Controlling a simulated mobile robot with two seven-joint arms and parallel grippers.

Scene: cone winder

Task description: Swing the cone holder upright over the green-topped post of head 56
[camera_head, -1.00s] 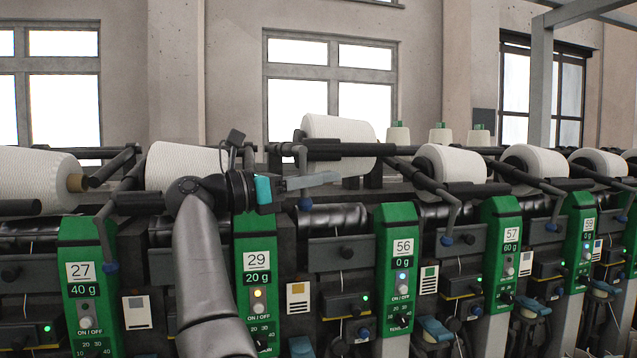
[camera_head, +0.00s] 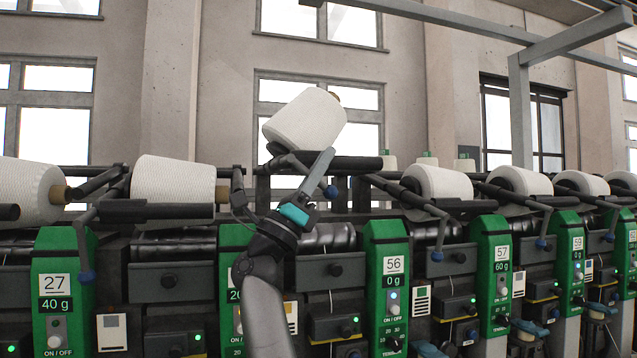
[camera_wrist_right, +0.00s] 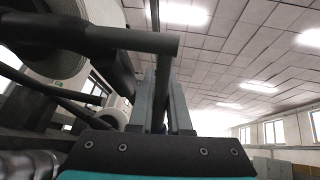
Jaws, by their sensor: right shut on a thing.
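The cone holder of head 56 carries a white cone (camera_head: 305,120), which is raised and tilted above the rail, its brown core end up to the right. The holder's dark arm (camera_head: 345,163) runs right from below the cone, and a blue-tipped handle (camera_head: 331,191) hangs from it. My right gripper (camera_head: 322,168) is shut on the cone holder, its fingers reaching up beside the handle. In the right wrist view the fingers (camera_wrist_right: 165,95) stand close together beneath a dark bar. The green post of head 56 (camera_head: 386,232) stands to the right, below the holder. My left gripper is not in view.
White cones lie on the neighbouring heads, at left (camera_head: 173,190) and right (camera_head: 437,183). Green posts of head 27 (camera_head: 62,245) and head 57 (camera_head: 493,228) flank this stretch. A grey overhead beam (camera_head: 450,20) crosses high up. The air above the raised cone is clear.

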